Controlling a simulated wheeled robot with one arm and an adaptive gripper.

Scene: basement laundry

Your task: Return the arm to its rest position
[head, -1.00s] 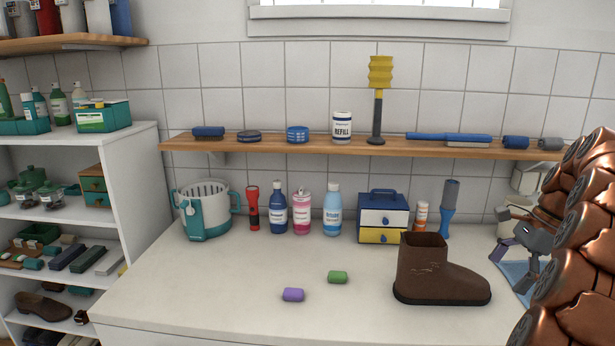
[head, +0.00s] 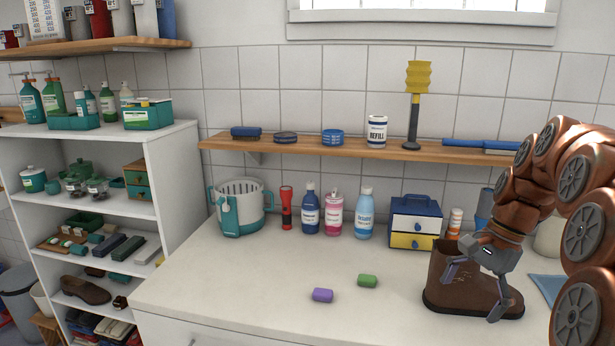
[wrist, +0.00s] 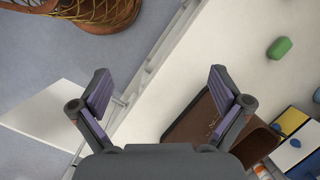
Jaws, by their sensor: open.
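My gripper (head: 476,288) is at the right of the head view, in front of the brown boot (head: 452,275) and hiding part of it. My copper-coloured arm comes in from the right edge. In the wrist view, my gripper (wrist: 160,100) has its two purple-padded fingers wide apart, with nothing between them. The boot (wrist: 205,120) lies beyond the right finger there, and the counter's front edge and the floor show between the fingers.
A purple block (head: 322,295) and a green block (head: 367,281) lie on the white counter (head: 240,285). Bottles, a white-and-teal basket (head: 238,208) and a drawer box (head: 414,222) stand along the back. A wall shelf (head: 300,146) runs above. A shelf unit (head: 178,190) stands at left.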

